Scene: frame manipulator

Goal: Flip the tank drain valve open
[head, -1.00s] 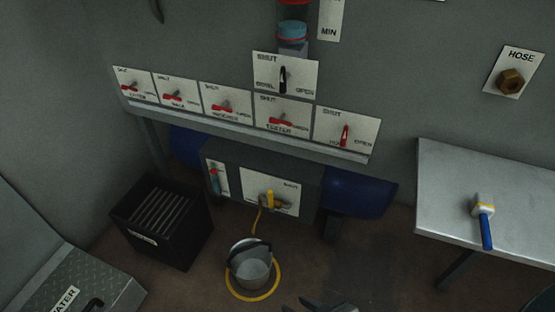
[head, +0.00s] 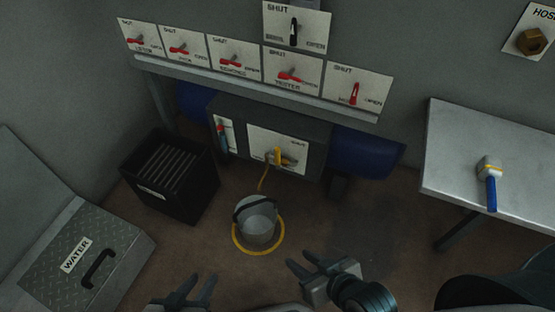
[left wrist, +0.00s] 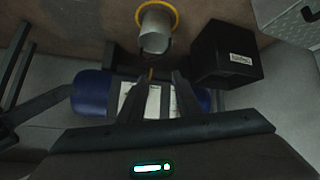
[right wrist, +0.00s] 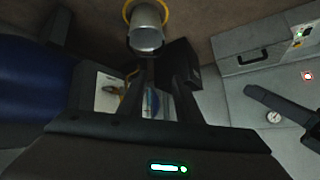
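The drain valve (head: 282,158) has a yellow handle and sits on a white plate (head: 262,140) marked SHUT, on the front of a dark box. A blue tank (head: 366,160) shows behind the box, also in the left wrist view (left wrist: 90,92). The handle's exact angle is too small to tell. My left gripper (head: 190,288) is open and empty at the bottom of the head view, below and left of the valve. My right gripper (head: 308,268) is open and empty, below and slightly right of the valve. Both are well apart from it.
A metal bucket (head: 257,225) stands in a yellow ring on the floor below the valve. A black bin (head: 150,190) and a WATER chest (head: 120,238) are at left. A metal table (head: 455,150) with a blue-handled brush (head: 490,190) is at right. Red-handled valves line a panel above.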

